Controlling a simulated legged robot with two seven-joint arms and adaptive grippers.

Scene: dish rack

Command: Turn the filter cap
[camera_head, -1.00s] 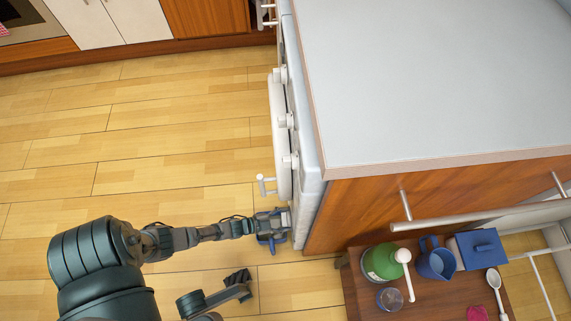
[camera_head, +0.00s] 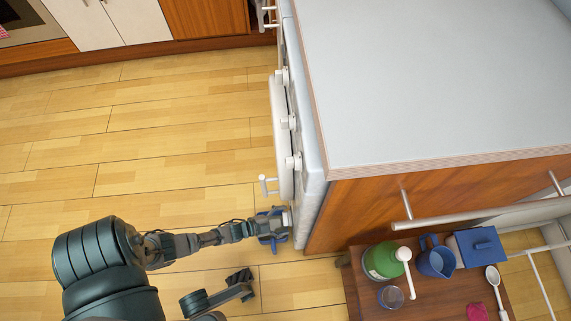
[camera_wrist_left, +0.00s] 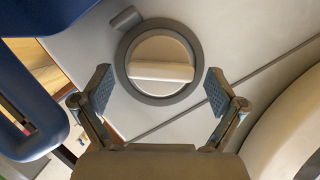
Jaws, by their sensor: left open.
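The filter cap (camera_wrist_left: 160,68) is a round, light disc with a raised straight bar across it, set in a grey ring on the pale appliance front. In the left wrist view the bar lies nearly level. My left gripper (camera_wrist_left: 158,91) is open, with one padded finger on each side of the cap. A gap shows between each finger and the ring, so they do not seem to touch it. In the head view my left gripper (camera_head: 277,226) is low against the white appliance (camera_head: 312,190); the cap is hidden there.
The grey counter (camera_head: 430,80) overhangs. The wooden floor (camera_head: 130,150) left of the appliance is open.

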